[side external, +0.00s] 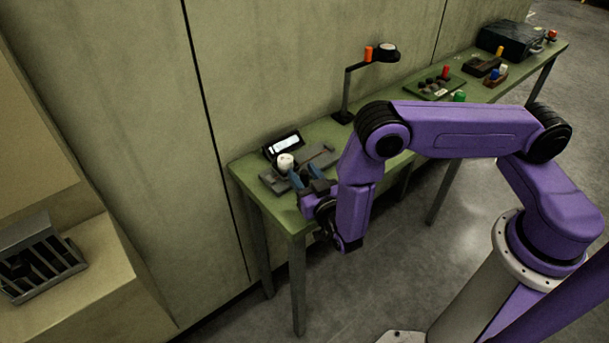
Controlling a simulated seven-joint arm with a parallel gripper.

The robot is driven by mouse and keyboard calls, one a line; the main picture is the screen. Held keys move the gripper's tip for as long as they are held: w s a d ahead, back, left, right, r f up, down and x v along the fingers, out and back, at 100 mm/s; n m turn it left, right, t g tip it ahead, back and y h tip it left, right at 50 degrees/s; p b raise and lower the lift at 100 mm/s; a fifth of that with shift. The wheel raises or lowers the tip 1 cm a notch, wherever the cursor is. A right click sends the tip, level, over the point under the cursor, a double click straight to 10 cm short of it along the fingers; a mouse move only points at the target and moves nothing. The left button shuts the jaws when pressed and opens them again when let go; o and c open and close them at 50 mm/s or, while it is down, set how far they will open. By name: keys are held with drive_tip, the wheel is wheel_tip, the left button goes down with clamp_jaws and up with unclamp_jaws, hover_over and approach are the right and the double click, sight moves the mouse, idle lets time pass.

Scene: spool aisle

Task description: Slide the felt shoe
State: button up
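A grey slotted fixture (322,157) lies near the left end of the green table (250,178). A white rounded piece (285,161) stands on its left part. I cannot tell whether this piece or another part of the fixture is the felt shoe. My gripper (304,172) is low over the front of the fixture, just right of the white piece. Its two blue fingers are spread apart, and I see nothing held between them. Contact with the fixture or the white piece cannot be made out. My wrist hides the nearby table edge.
A small black display (284,145) stands behind the white piece. A black lamp-like stand (347,92) rises behind the fixture. A green board with knobs (435,87) and a dark box (509,39) sit farther right. The wall runs close behind the table.

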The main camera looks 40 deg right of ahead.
clamp_jaws()
drive_tip(key=shift+d, duration=3.4)
drive_tip(key=shift+o, duration=0.4)
unclamp_jaws()
drive_tip(key=v, duration=1.7)
drive_tip(key=shift+s, duration=0.2)
